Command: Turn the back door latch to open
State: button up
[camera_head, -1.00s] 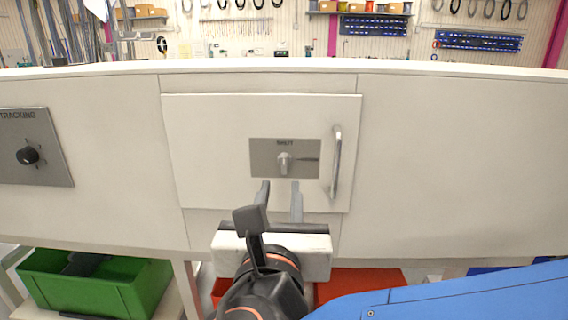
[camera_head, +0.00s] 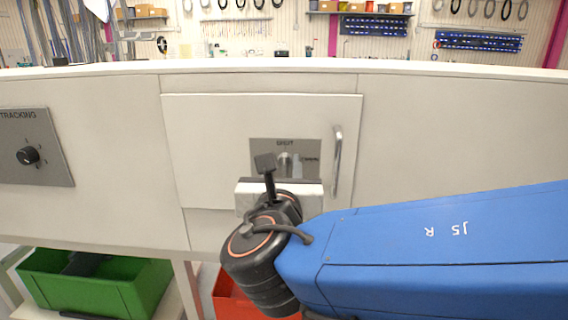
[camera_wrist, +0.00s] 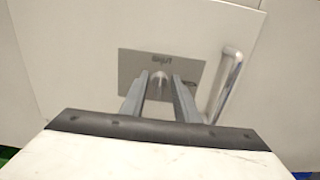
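The latch is a small grey knob (camera_wrist: 158,84) on a grey plate (camera_head: 257,150) labelled "SHUT", on a white door (camera_head: 215,140). The door looks closed. A silver bar handle (camera_head: 337,160) stands upright at the door's right side; it also shows in the wrist view (camera_wrist: 225,84). My gripper (camera_wrist: 158,88) points at the plate, its two fingers apart on either side of the knob. I cannot tell whether the fingers touch it. In the head view my gripper (camera_head: 283,165) hides much of the knob and the plate's lower part.
A "TRACKING" panel with a black knob (camera_head: 28,155) is at the left of the white front. A green bin (camera_head: 95,290) and a red bin (camera_head: 235,300) stand below. The white top (camera_head: 420,68) runs above the door.

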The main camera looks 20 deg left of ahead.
jog(key=shift+w, duration=0.35)
grip_shut()
